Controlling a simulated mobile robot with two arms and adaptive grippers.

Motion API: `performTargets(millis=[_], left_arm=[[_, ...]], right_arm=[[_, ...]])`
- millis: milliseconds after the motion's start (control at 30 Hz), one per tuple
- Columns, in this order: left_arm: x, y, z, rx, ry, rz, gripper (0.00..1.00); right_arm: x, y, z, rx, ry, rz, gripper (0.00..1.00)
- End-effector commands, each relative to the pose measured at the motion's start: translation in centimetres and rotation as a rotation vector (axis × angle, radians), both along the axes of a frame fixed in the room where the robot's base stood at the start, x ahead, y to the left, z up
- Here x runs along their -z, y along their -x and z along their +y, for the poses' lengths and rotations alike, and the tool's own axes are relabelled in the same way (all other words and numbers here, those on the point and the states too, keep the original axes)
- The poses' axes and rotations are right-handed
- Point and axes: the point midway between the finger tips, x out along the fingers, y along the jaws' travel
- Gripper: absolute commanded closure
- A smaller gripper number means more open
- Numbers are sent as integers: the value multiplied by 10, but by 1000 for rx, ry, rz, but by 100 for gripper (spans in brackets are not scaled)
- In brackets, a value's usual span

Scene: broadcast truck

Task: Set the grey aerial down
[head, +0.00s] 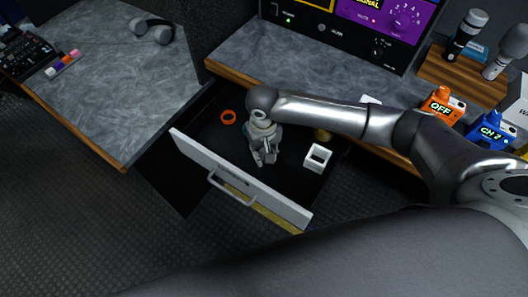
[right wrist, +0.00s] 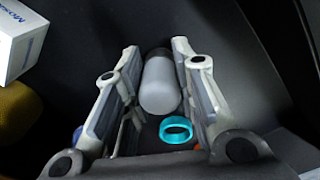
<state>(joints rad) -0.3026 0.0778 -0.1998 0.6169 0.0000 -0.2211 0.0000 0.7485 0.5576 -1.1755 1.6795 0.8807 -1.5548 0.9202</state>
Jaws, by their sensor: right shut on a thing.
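The grey aerial (right wrist: 162,88) shows in the right wrist view as a pale grey cylinder with a dark end, between the fingers of my right gripper (right wrist: 150,85). The fingers are shut on it. In the head view my right gripper (head: 264,155) points down into the open drawer (head: 195,150), and I cannot make out the aerial there. Whether the aerial touches the drawer floor is unclear. My left gripper is not in view.
A teal ring (right wrist: 176,129) lies close to the aerial in the right wrist view. The drawer's white front (head: 230,178) stands nearby.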

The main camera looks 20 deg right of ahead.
Motion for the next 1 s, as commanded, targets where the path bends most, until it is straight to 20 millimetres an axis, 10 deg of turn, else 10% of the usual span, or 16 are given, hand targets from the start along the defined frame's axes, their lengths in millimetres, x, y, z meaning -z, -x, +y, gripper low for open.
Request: performTargets(millis=[433, 467, 600, 1000], left_arm=[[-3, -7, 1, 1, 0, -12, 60], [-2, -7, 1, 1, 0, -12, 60], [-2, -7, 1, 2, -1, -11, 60], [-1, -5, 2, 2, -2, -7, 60]], right_arm=[[9, 0, 1, 0, -1, 0, 91], [9, 0, 1, 0, -1, -1, 71], [9, 0, 0, 0, -1, -1, 53], [3, -1, 0, 0, 0, -3, 53]])
